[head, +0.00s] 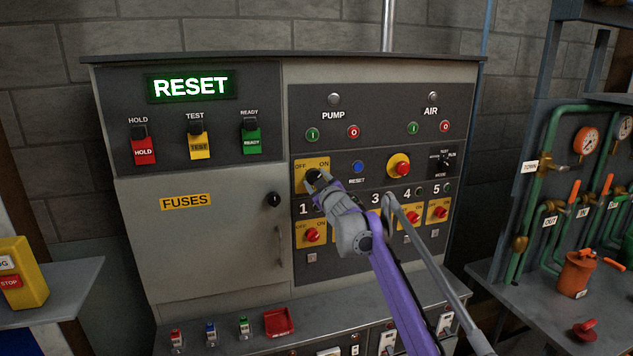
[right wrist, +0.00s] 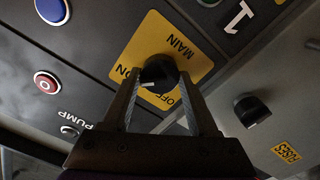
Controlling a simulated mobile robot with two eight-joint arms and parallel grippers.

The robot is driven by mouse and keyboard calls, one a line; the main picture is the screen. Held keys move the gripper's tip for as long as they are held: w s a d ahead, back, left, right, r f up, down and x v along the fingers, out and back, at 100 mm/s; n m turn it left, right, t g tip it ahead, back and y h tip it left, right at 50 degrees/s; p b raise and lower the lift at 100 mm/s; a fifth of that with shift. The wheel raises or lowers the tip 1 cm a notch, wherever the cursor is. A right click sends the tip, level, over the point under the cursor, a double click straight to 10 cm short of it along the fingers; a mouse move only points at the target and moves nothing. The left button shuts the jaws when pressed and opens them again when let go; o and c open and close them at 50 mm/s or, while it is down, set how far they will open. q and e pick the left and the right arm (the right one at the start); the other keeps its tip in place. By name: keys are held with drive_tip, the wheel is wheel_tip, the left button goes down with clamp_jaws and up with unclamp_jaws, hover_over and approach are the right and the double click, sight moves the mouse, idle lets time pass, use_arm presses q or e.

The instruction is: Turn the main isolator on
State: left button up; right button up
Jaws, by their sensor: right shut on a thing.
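The main isolator is a black rotary knob (right wrist: 160,72) on a yellow plate (right wrist: 186,47) marked MAIN, OFF and ON. In the head view its yellow plate (head: 301,166) is at the upper left of the control panel, partly hidden by my right gripper (head: 318,180). In the right wrist view the two fingers of my right gripper (right wrist: 160,95) stand on either side of the knob and are shut on it. My left gripper is not in view.
Numbered red switches (head: 312,235) on yellow plates sit just below. A blue reset button (head: 358,167) and a red emergency button (head: 399,167) are to the right. A lit RESET sign (head: 190,86) is at upper left. The fuses door (head: 190,240) has a black knob (head: 274,199).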

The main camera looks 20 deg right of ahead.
drive_tip(key=o, duration=1.4)
drive_tip(key=shift+c, duration=0.2)
drive_tip(key=shift+s, duration=0.1)
drive_tip(key=s+b, duration=0.3)
drive_tip(key=s, duration=0.7)
drive_tip(key=shift+s+d, duration=0.15)
drive_tip(key=shift+s, duration=0.2)
